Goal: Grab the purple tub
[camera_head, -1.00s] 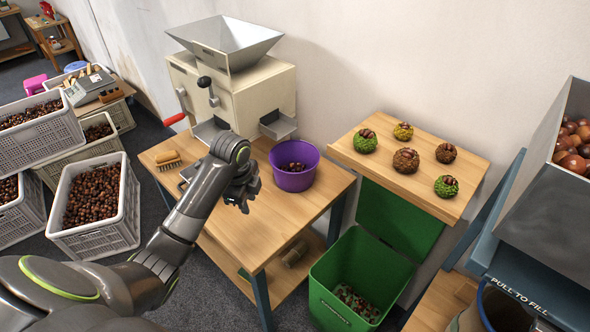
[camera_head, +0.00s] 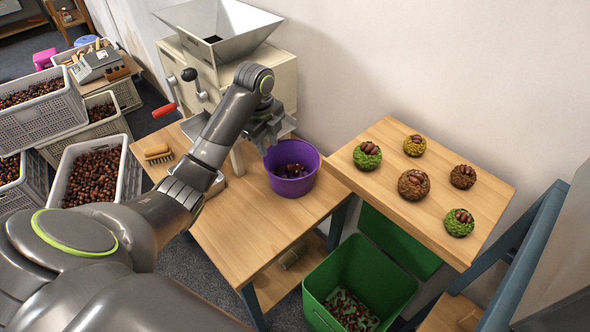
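The purple tub (camera_head: 292,181) stands upright on the wooden table (camera_head: 243,231) with some chestnuts in it. My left gripper (camera_head: 268,146) is at the tub's far left side, close to its rim, pointing down. Its fingers are small and partly overlap the tub's edge, so I cannot tell whether they touch it or how far apart they are. My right gripper is not in view.
A steel-hopper machine (camera_head: 218,50) with a red-handled lever stands behind the table. A brush (camera_head: 158,153) lies at the table's left. A raised board (camera_head: 372,189) with several chestnut burrs is right of the tub. A green bin (camera_head: 340,262) stands below it.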

